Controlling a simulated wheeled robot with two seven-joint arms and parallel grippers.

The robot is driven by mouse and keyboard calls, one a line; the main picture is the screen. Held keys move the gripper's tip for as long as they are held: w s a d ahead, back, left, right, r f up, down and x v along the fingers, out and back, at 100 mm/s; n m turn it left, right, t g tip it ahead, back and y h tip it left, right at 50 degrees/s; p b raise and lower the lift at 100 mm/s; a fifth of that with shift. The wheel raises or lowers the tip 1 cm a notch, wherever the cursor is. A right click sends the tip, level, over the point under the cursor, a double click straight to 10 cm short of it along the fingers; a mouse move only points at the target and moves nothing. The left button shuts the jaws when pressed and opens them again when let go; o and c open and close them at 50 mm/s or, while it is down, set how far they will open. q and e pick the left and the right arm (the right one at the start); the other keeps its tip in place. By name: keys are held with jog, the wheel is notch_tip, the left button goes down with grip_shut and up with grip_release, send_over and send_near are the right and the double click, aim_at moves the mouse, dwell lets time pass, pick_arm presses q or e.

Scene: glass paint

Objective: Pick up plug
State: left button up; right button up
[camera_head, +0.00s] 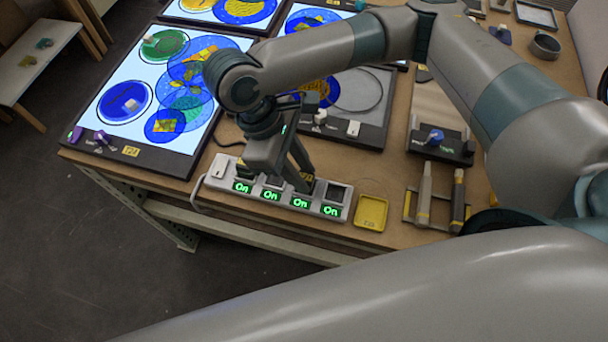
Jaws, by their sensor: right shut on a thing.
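A white power strip (215,183) lies along the near edge of the table, with several green "On" displays. My right gripper (289,180) comes down over the middle of the strip, its fingers pointing at the sockets. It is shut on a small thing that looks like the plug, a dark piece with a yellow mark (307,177). The fingers hide most of it, so I cannot tell whether it is seated in the socket or lifted. My left gripper is not in view.
A lit panel with coloured discs (130,70) stands left behind the strip. A dark panel (372,130) lies behind the gripper. A yellow tray (371,212) and a tool holder (410,205) are right of the strip. The table's front edge is close.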

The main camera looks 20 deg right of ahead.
aim_at(312, 178)
jog(key=shift+r, duration=0.75)
notch_tip(312, 178, up, 2)
jog(key=shift+r+b, duration=0.2)
jog(key=shift+b, duration=0.2)
pick_arm(q)
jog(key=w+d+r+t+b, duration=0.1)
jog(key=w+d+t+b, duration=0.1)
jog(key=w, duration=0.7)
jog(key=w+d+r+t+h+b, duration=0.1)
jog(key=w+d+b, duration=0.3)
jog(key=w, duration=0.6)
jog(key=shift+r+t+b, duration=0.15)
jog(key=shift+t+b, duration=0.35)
jog(key=shift+b, duration=0.65)
pick_arm(e)
jog(key=s+d+r, duration=0.2)
jog(key=s+r, duration=0.5)
jog(key=s, duration=0.4)
jog(key=shift+s, duration=0.2)
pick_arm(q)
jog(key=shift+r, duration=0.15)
pick_arm(e)
jog(key=shift+d+r, duration=0.1)
jog(key=shift+r, duration=0.1)
pick_arm(q)
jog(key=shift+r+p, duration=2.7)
jog(key=shift+p, duration=0.2)
pick_arm(e)
jog(key=shift+r, duration=2.35)
